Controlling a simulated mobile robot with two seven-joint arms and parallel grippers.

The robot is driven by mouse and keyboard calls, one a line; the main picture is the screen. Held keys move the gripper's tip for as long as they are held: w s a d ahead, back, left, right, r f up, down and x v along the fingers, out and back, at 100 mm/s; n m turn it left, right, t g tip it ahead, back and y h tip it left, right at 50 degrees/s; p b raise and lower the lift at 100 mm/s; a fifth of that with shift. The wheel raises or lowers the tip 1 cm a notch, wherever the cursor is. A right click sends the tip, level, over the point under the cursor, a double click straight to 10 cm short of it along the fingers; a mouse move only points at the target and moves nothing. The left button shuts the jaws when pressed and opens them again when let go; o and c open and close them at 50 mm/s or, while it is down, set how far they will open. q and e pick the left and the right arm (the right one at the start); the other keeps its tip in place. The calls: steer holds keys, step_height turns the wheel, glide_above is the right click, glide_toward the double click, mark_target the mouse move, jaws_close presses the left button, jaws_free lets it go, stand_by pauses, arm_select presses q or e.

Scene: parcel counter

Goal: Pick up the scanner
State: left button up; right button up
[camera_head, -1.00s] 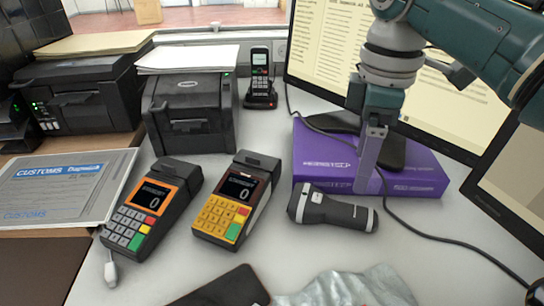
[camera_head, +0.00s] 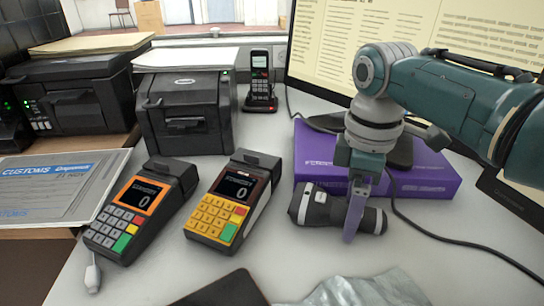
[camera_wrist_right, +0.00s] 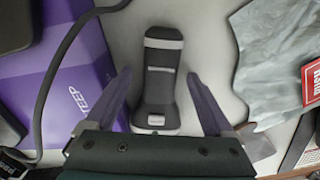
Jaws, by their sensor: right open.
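The scanner (camera_head: 309,209) is a black and grey handheld device lying on the white counter in front of the purple box. My right gripper (camera_head: 352,222) is over it in the head view, and one finger hides part of its handle. In the right wrist view the scanner (camera_wrist_right: 157,75) lies between the two spread fingers of the right gripper (camera_wrist_right: 158,102), with a gap on each side. The right gripper is open and holds nothing. My left gripper is not in view.
The purple box (camera_head: 428,172) stands right behind the scanner, under the monitor (camera_head: 330,40). Two card terminals (camera_head: 135,215) (camera_head: 232,205) stand to the left. A grey plastic bag (camera_head: 365,290) lies in front. A black cable (camera_head: 450,240) runs along the right.

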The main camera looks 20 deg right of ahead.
steer(key=shift+c, duration=0.2)
jaws_close()
stand_by(0.4)
